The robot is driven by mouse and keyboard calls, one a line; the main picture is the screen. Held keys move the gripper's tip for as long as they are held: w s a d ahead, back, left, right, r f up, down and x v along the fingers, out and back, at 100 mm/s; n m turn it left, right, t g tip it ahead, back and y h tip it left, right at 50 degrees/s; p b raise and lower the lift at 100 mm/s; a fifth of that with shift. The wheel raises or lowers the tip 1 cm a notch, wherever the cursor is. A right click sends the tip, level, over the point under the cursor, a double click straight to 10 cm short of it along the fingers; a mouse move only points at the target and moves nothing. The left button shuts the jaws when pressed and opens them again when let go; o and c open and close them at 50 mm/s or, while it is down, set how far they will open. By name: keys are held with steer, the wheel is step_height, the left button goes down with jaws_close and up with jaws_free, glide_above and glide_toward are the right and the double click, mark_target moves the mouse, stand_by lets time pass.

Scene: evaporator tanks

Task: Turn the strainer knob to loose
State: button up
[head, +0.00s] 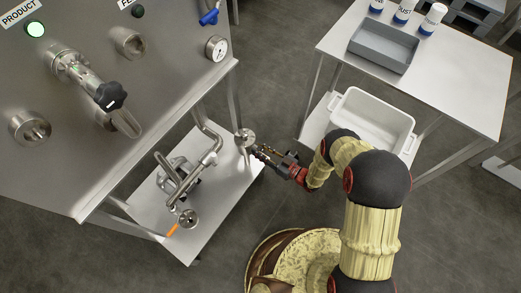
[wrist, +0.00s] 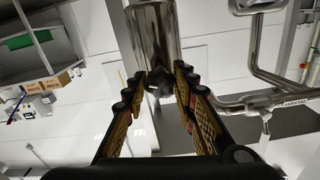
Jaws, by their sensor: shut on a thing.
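In the wrist view, a steel strainer body (wrist: 153,35) fills the top middle. The strainer knob (wrist: 160,88) at its end is a dark shape, mostly hidden between the fingertips. My gripper (wrist: 161,84) is shut on the knob, with one finger on each side. In the head view, my gripper (head: 257,150) reaches in from the right at the right edge of the low steel shelf, close beside the round steel strainer top (head: 245,137). The knob itself is hidden there, and its turn angle cannot be told.
Steel pipework with a pump (head: 178,178) and an orange-handled valve (head: 172,230) stands on the low shelf (head: 192,245). The large tank panel (head: 70,160) overhangs at left. A white tub (head: 372,120) sits under the table (head: 460,85) at right. Bare floor lies between.

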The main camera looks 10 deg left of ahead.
steer(key=o, duration=1.2)
steer(key=shift+s, duration=0.1)
steer(key=shift+c, duration=0.2)
steer(key=v, duration=1.2)
